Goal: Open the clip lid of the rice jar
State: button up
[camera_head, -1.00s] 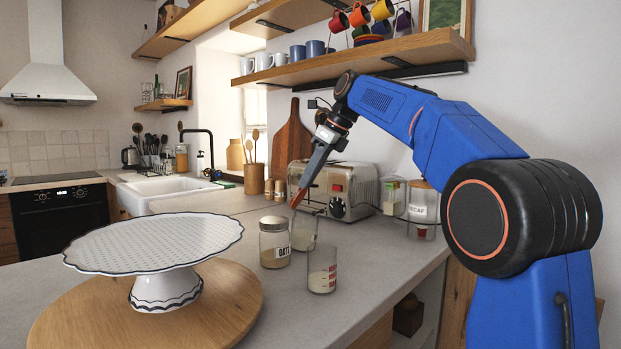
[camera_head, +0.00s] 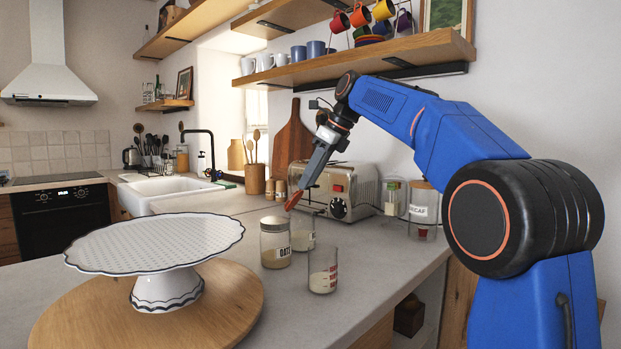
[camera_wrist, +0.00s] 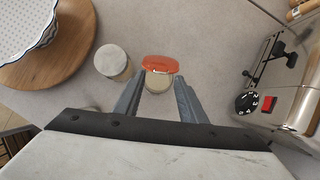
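The rice jar, taken here to be the short clear jar (camera_head: 303,241) partly behind the OATS jar, stands on the counter. In the wrist view its pale round mouth (camera_wrist: 158,83) shows between my fingers. Its orange-red lid (camera_head: 293,200) is raised and tilted above the mouth. The lid also shows in the wrist view (camera_wrist: 160,63), at my fingertips. My gripper (camera_head: 301,190) reaches down from the upper right, and its two fingers (camera_wrist: 162,80) appear to hold the lid's sides. The hinge and clip are too small to make out.
The OATS jar (camera_head: 275,246) stands close on the left and a measuring beaker (camera_head: 322,272) in front. A toaster (camera_head: 352,184) is behind; a DECAF jar (camera_head: 423,203) is to the right. A cake stand (camera_head: 155,245) is at left. Bare counter lies between the jars and the toaster.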

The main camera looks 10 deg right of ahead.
jog(key=v, duration=1.7)
jog(key=shift+d+r, duration=0.1)
jog(key=shift+r, duration=0.05)
jog(key=shift+s, duration=0.1)
